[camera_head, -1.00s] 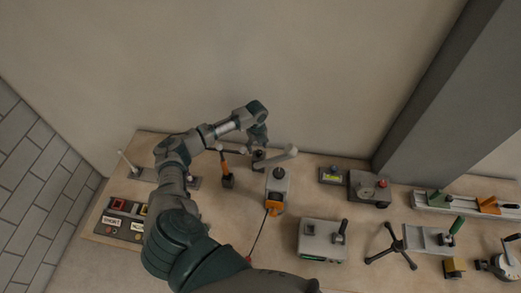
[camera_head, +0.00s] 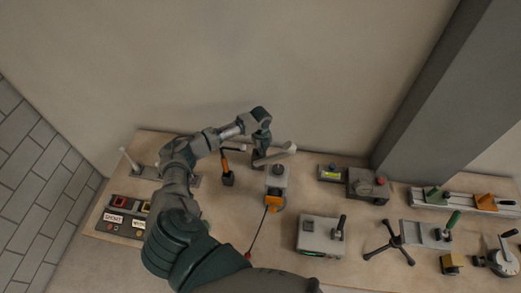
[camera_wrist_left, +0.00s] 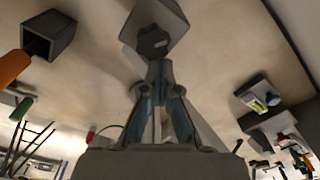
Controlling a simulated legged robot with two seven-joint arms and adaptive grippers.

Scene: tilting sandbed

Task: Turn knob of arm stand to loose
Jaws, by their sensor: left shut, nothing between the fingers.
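The arm stand (camera_head: 281,154) is at the back of the table in the head view, with a pale arm slanting up to the right. Its dark post is partly hidden by my left gripper (camera_head: 262,149). In the left wrist view, a grey block-shaped part of the stand (camera_wrist_left: 172,14) carries a dark knob (camera_wrist_left: 152,41). My left gripper's fingertips (camera_wrist_left: 159,68) are together and empty, just below the knob in that picture. I cannot tell whether they touch it. My right gripper is out of view.
An orange-handled tool in a dark holder (camera_head: 228,179) stands left of the stand. A wall rises behind the table.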

